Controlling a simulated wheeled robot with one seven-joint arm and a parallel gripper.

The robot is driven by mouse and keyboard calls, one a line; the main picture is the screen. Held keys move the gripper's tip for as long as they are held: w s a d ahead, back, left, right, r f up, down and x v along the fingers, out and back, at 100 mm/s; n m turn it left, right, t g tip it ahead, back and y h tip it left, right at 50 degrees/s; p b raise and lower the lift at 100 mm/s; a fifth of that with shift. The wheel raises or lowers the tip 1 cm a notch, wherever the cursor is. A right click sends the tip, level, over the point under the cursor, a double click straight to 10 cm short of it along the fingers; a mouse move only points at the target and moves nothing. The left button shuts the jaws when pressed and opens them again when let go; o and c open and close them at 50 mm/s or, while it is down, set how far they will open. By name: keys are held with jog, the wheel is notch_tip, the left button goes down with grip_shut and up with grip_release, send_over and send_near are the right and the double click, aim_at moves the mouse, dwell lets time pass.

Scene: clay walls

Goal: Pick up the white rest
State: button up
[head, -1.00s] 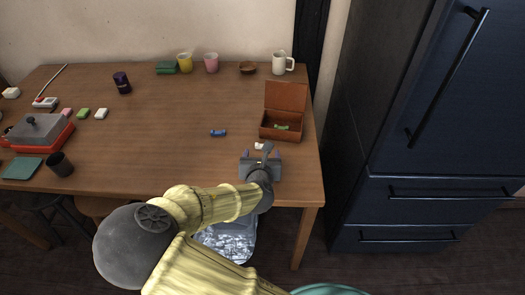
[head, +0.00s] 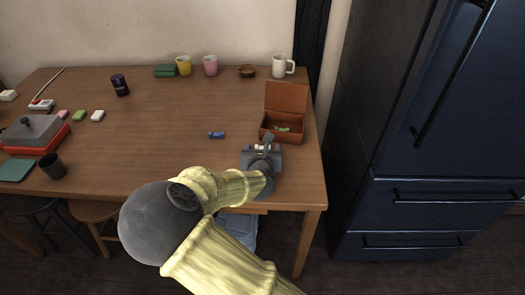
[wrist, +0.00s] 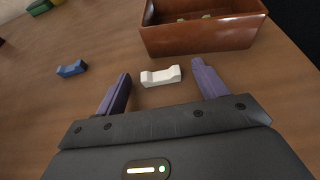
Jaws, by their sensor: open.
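The white rest (wrist: 161,76) is a small notched block lying on the wooden table (head: 160,120), just in front of the brown box. In the wrist view it lies between and slightly beyond the tips of my gripper (wrist: 158,80), whose two purple fingers are spread apart and empty. In the head view my gripper (head: 261,152) is over the table's right part and mostly hides the white rest. A similar blue rest (wrist: 71,69) lies to the left; it also shows in the head view (head: 216,135).
The open brown box (head: 268,135) with a green piece (head: 283,129) inside stands right behind the white rest. Cups, a mug (head: 281,66) and a small bowl (head: 247,71) line the back edge. The table's middle is mostly clear.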

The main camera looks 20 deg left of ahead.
jog(key=shift+c, duration=0.4)
jog(key=c, duration=1)
jog(key=shift+r, duration=0.1)
jog(key=shift+c, duration=0.2)
notch_tip(320, 180, up, 10)
jog(key=p, duration=0.3)
